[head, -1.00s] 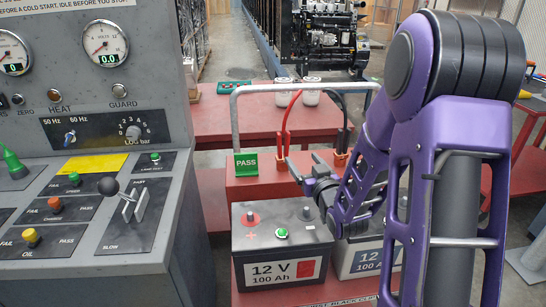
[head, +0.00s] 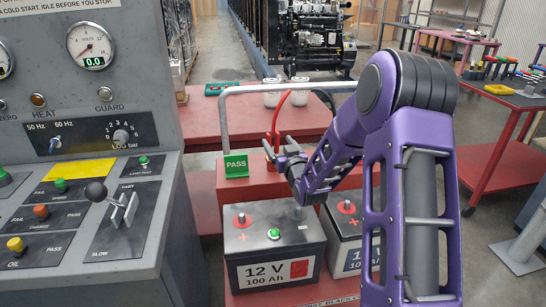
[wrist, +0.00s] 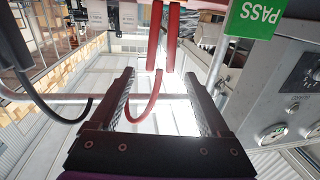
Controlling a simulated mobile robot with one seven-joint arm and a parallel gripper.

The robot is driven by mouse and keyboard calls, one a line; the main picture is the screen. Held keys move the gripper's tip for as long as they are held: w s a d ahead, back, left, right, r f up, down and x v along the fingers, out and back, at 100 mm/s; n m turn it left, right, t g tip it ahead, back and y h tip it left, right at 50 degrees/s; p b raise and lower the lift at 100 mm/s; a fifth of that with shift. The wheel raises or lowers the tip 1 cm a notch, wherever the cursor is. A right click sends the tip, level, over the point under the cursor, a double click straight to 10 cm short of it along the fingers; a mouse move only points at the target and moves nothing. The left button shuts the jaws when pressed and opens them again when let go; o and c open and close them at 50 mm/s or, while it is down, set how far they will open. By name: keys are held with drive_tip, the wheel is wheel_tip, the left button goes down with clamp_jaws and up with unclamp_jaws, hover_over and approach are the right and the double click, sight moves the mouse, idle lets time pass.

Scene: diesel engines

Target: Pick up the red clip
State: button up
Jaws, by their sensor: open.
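The red clip (head: 272,147) is at the end of the red cable (head: 283,112), on the red box behind the batteries. In the head view my gripper (head: 268,149) is right at the clip and partly covers it. In the wrist view my gripper (wrist: 160,74) is open. Two parallel red bars (wrist: 164,40), seemingly the clip's handles, reach down toward the gap between my fingertips. A red cable loop hangs between the fingers. Neither finger clearly touches red. The clip's jaws are not clear.
A green PASS sign (head: 236,166) stands just left of the clip. A grey rail (head: 224,120) rises behind it. Two batteries (head: 275,240) stand in front, below my arm. A grey control console (head: 95,215) is at left. A black cable (wrist: 60,112) hangs left in the wrist view.

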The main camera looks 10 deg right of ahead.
sight(274, 136)
drive_tip(key=w, duration=0.5)
drive_tip(key=shift+w+a, duration=0.3)
drive_tip(key=shift+a, duration=0.1)
clamp_jaws()
idle(1.0)
